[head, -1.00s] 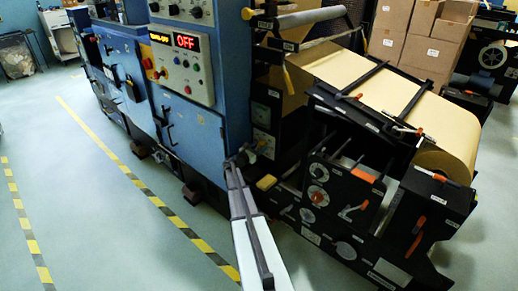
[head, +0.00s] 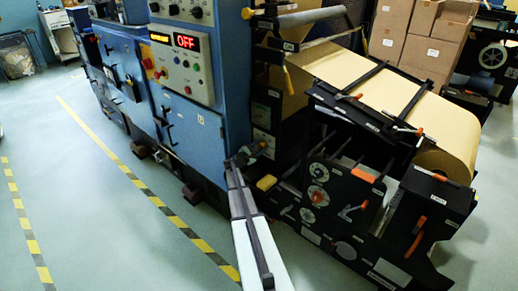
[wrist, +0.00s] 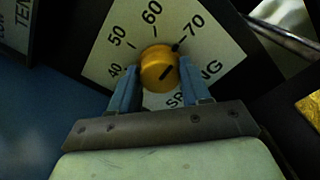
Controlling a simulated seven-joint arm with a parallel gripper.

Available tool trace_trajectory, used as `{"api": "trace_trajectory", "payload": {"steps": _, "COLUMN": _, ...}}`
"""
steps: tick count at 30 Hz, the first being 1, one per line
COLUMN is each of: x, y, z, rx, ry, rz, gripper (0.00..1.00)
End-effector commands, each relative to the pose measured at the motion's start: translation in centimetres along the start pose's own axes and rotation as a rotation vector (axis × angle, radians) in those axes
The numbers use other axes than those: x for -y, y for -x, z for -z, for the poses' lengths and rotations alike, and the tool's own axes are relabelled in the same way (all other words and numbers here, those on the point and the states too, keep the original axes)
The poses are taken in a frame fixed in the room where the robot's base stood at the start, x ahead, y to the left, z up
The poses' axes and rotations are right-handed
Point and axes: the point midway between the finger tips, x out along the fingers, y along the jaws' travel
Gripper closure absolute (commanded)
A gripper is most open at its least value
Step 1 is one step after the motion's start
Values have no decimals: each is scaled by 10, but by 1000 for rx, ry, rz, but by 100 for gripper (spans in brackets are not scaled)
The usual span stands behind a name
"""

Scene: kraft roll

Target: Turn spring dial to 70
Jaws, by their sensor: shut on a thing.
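The spring dial's yellow knob (wrist: 159,68) is in the middle of the wrist view, on a pale plate (wrist: 110,45) marked 40, 50, 60, 70 and partly hidden "SPRING". My gripper (wrist: 158,90) has a blue finger on each side of the knob and is shut on it. The dark line on the knob slants up to the right, toward the 70 side. A small dark mark shows on the plate just below the 70. In the head view my gripper (head: 246,154) is by the machine's lower front, where the dial cannot be made out.
A blue cabinet (head: 185,125) with a red OFF display stands left of my arm. The black roll stand (head: 340,215) with levers, dials and a kraft roll (head: 447,150) is to the right. A metal rod (wrist: 285,35) passes right of the dial.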

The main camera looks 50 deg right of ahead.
Motion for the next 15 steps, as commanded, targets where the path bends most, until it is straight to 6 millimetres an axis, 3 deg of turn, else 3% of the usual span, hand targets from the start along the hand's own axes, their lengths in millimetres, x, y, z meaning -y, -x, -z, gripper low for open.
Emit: {"api": "trace_trajectory", "payload": {"steps": 15, "x": -1, "y": -4, "z": 0, "rx": 3, "ry": -58, "rz": -1, "gripper": 83}}
